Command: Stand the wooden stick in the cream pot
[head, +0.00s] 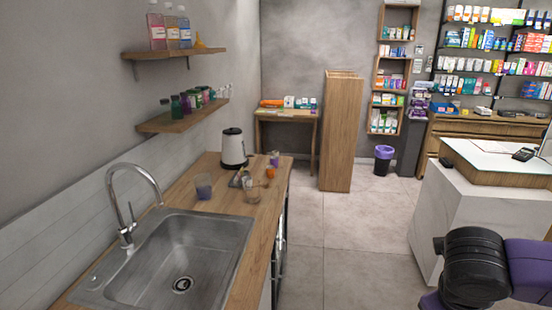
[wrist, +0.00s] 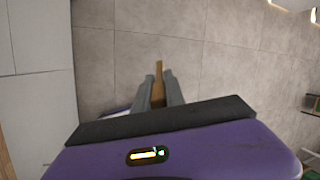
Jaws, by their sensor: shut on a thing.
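My gripper (wrist: 159,83) shows in the wrist view, with its two grey fingers shut on the wooden stick (wrist: 158,94). The stick is thin and brown, and its end sticks out a little past the fingertips. The gripper and stick are over the tiled floor, away from the counter. In the head view my gripper is out of sight. I cannot tell for sure which of the small vessels on the wooden counter is the cream pot.
The wooden counter (head: 230,238) with a steel sink (head: 155,262) is at left. A translucent cup (head: 204,187), a white kettle (head: 233,148), an orange item (head: 270,173) and a small beaker (head: 253,195) stand there. A white counter (head: 455,215) is at right, with open floor between.

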